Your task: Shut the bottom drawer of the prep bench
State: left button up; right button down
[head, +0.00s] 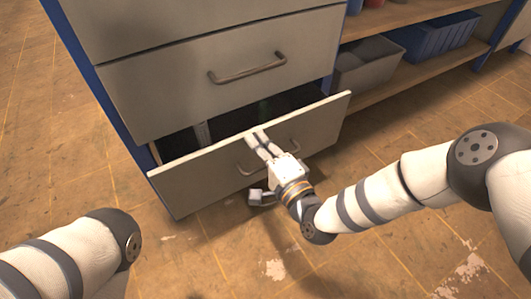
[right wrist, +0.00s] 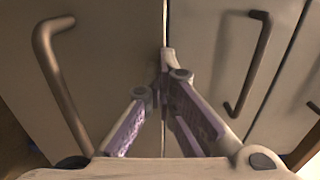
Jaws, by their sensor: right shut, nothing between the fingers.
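The prep bench's bottom drawer (head: 190,184) is pulled partly out, with its dark inside showing behind the grey front. Its bar handle (head: 285,147) is partly hidden by my right gripper. My right gripper (head: 257,138) is shut and empty, its fingers over the upper part of the drawer front. I cannot tell whether they touch it. In the right wrist view the gripper's fingertips (right wrist: 166,62) meet near a gap between two grey fronts. A large handle (right wrist: 62,85) stands to the left of them. My left gripper is out of view; only part of that arm shows.
The drawer above (head: 222,82) looks shut, and its handle (head: 247,68) sticks out. A grey bin (head: 366,66) and a blue bin (head: 436,36) stand on the shelf to the right. The tiled floor (head: 190,265) in front is clear.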

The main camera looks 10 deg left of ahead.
aim_at(249, 131)
jog(key=shift+b+x, duration=0.95)
jog(key=shift+x, duration=1.2)
jog(key=shift+s, duration=0.1)
